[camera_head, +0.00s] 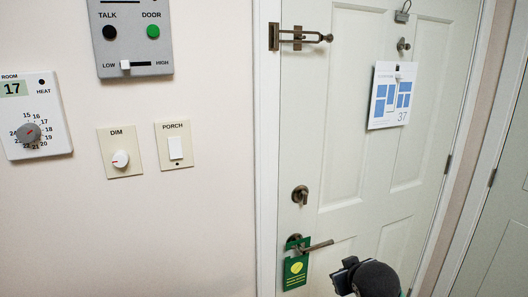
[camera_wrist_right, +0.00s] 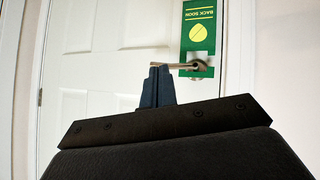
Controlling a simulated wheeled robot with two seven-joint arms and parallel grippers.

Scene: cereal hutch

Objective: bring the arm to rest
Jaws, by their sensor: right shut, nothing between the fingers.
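My right gripper (camera_head: 346,274) is at the bottom of the head view, in front of the white door (camera_head: 345,130). In the right wrist view its two dark fingers (camera_wrist_right: 158,72) are together, with nothing between them. The brass lever handle (camera_head: 318,246) of the door is up and left of the gripper in the head view. In the right wrist view the handle (camera_wrist_right: 184,65) shows just beyond the fingertips; I cannot tell whether they touch it. My left gripper is in neither view.
A green door hanger (camera_head: 295,272) hangs on the handle and shows upside down in the wrist view (camera_wrist_right: 198,32). The door carries a lock (camera_head: 300,195), a latch (camera_head: 298,37) and a paper calendar (camera_head: 390,97). The wall at left holds a thermostat, intercom, dimmer and porch switch.

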